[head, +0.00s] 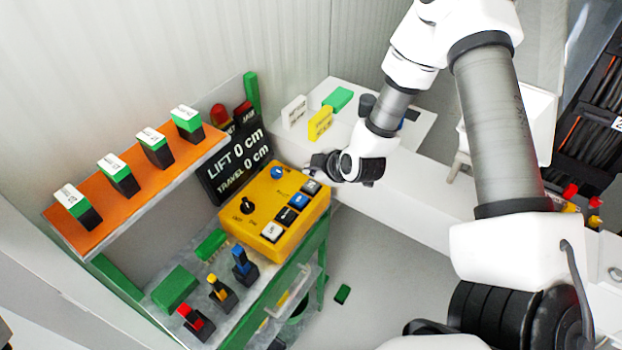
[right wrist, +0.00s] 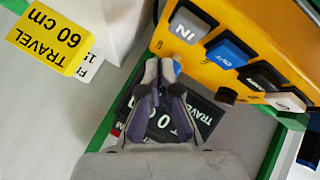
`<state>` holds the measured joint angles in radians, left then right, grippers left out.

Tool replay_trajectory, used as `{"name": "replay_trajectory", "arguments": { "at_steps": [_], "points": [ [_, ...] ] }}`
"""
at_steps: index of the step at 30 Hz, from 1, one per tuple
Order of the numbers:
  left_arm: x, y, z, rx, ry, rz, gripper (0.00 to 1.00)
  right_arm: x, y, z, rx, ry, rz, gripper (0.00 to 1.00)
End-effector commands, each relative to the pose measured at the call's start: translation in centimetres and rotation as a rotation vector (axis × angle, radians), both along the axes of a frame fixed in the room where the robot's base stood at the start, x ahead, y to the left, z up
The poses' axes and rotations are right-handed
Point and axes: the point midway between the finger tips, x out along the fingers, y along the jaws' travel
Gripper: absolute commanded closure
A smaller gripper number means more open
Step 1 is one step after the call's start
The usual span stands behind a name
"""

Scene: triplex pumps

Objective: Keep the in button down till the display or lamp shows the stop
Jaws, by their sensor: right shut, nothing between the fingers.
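The yellow control box (head: 262,212) sits on the green-framed bench, with a row of push buttons. The grey IN button (right wrist: 190,29) is at one end, beside the blue OUT button (right wrist: 232,50); in the head view the IN button (head: 312,187) is at the far end. My right gripper (head: 314,168) is shut and empty by that end; its closed tips also show in the right wrist view (right wrist: 163,70), beside the IN button, not over its face. The black display (head: 235,160) reads LIFT 0 cm, TRAVEL 0 cm. Two red lamps (head: 219,113) stand behind it; whether lit is unclear.
The box also has a black rotary switch (head: 247,206) and a blue knob (head: 278,172). Red, yellow and blue levers (head: 220,292) stand in front. An orange shelf (head: 130,205) with labelled blocks is at left. A yellow TRAVEL 60 cm block (head: 320,123) lies on the white surface behind.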

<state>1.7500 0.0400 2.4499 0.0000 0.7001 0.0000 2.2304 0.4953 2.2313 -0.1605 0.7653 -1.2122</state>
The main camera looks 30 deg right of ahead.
Motion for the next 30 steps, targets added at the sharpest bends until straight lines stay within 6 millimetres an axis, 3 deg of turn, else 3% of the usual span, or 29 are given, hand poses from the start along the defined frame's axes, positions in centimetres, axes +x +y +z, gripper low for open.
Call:
{"name": "replay_trajectory", "arguments": {
  "at_steps": [1, 7, 23, 26, 30],
  "points": [
    [0.0, 0.0, 1.1, 0.0, 0.0, 0.0, 0.33, 0.0, 0.0, 1.1, 0.0, 0.0, 0.0, 1.0],
    [0.0, 0.0, 3.0, 0.0, 0.0, 0.0, 0.33, 0.0, 0.0, 2.9, 0.0, 0.0, 0.0, 1.0],
    [0.0, 0.0, 2.8, 0.0, 0.0, 0.0, 0.33, 0.0, 0.0, 2.8, 0.0, 0.0, 0.0, 1.0],
    [0.0, 0.0, 2.8, 0.0, 0.0, 0.0, 0.33, -0.5, 0.3, 2.2, 0.014, 0.022, -0.01, 1.0],
    [0.0, 0.0, 2.8, 0.0, 0.0, 0.0, 0.33, -4.1, 2.3, -1.7, 0.106, 0.16, -0.101, 1.0]
  ]
}}
